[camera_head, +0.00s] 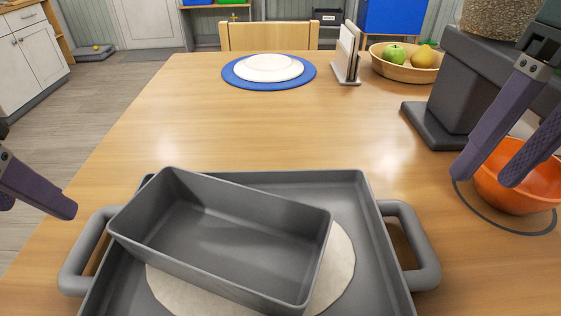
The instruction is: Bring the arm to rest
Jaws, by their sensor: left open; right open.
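My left gripper (40,198) is at the left edge of the head view, left of the tray and clear of it. Only part of its purple fingers shows, and nothing is seen in it. My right gripper (486,172) is at the right, with its purple fingers spread and empty. Its fingertips are in front of or above an orange bowl (513,199); contact cannot be told. A grey rectangular pan (225,235), empty, sits askew in the grey tray (345,185) on a round pale mat (338,262).
A dark grey dispenser (462,90) holding kibble stands behind the orange bowl. A wooden bowl with fruit (400,72), a napkin holder (347,55) and a white plate on a blue mat (268,68) are at the far side. The middle of the wooden table (260,130) is clear.

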